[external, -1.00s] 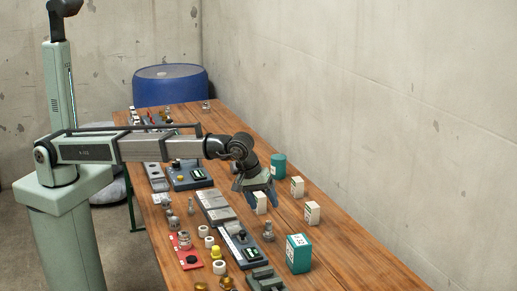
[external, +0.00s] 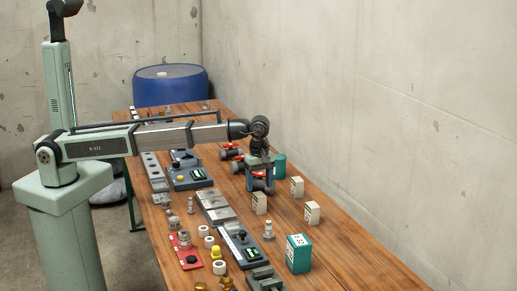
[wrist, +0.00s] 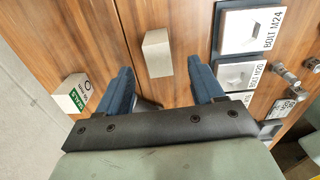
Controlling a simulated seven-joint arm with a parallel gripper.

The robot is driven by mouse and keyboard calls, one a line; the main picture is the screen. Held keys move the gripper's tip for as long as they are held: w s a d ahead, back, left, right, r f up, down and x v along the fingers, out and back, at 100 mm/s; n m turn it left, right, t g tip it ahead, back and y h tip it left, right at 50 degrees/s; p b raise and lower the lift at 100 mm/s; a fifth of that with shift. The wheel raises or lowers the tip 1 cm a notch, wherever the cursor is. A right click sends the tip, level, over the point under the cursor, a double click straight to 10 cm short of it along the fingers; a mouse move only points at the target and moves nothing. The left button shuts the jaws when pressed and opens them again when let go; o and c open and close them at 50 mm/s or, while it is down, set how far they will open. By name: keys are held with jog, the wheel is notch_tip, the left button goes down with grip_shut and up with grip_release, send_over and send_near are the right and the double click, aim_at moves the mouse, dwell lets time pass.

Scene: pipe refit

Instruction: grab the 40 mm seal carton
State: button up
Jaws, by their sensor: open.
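My gripper (external: 260,180) is open and empty, fingers pointing down above the table. It is just behind a small white carton (external: 259,203). In the wrist view a plain pale carton (wrist: 157,53) shows from above, ahead of the gap between my fingertips (wrist: 160,78), apart from them. A second white carton (external: 297,186) stands to the right; one with a green "SEALS" label (wrist: 72,93) lies left of my fingers in the wrist view, its size print too small to read surely. A third white carton (external: 312,212) stands nearer the camera.
A teal box (external: 299,253) and a teal cylinder (external: 278,166) stand on the wooden table. Red-handled valves (external: 232,153) are behind my gripper. Labelled bolt trays (wrist: 249,28) lie right in the wrist view. A small metal fitting (external: 268,230) stands near the cartons.

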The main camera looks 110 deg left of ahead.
aim_at(259, 195)
jog(key=shift+f, duration=1.9)
jog(key=shift+s+a+f, duration=0.1)
jog(key=shift+a+f, duration=0.05)
jog(key=shift+f, duration=1.15)
jog(key=shift+a+f, duration=0.1)
jog(key=shift+f, duration=1.2)
jog(key=c, duration=1.1)
jog(key=shift+o, duration=0.2)
